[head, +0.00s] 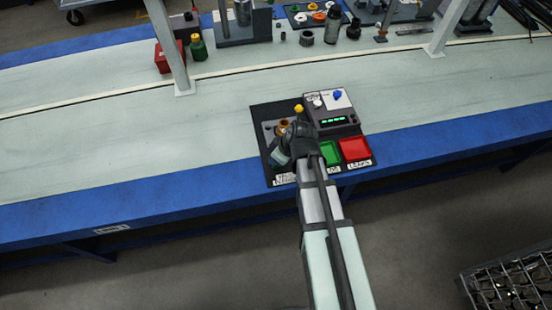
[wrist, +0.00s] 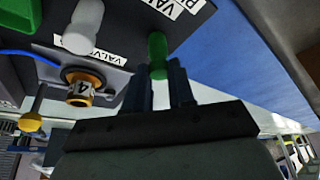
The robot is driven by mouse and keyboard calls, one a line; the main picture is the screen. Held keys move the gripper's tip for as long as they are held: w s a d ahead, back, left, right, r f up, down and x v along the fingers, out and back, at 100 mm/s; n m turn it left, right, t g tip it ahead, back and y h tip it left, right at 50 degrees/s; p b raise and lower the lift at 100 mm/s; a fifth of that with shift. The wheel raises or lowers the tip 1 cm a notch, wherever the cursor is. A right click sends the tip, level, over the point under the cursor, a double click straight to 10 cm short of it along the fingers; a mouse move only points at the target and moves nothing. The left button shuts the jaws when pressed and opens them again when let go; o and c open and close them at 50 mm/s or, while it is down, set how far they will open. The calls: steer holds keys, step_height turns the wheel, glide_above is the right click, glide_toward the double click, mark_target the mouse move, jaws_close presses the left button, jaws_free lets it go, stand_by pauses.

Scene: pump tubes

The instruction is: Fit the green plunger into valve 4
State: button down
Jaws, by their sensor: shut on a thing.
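My gripper (wrist: 159,78) is shut on the green plunger (wrist: 157,52), which sticks out past the fingertips in the wrist view. Valve 4 (wrist: 80,88) is a brass ring marked "4", to the left of the plunger and apart from it. Its brass top also shows in the head view (head: 284,124), just beyond my gripper (head: 280,157). The green plunger cannot be made out in the head view. A light grey plunger-shaped piece (wrist: 84,26) stands near the printed valve labels.
A yellow-topped piece (wrist: 30,122) stands beside valve 4. In the head view, a green tray (head: 330,153) and a red tray (head: 355,149) lie right of my arm. A box with a green display (head: 334,121) stands behind them. The bench left of the black board is clear.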

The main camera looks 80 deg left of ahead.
step_height(320, 180, up, 8)
steer(key=shift+r, duration=0.2)
steer(key=m+t+y, duration=0.1)
steer(key=m, duration=0.3)
glide_above(282, 123)
steer(key=d, duration=0.2)
steer(key=shift+w+a+f, duration=0.1)
steer(key=shift+w+f, duration=0.1)
steer(key=shift+f, duration=1.4)
steer(key=shift+w+f, duration=0.15)
steer(key=shift+f, duration=1.45)
steer(key=shift+f, duration=0.1)
steer(key=c, duration=1)
jaws_free()
steer(key=shift+o, duration=0.2)
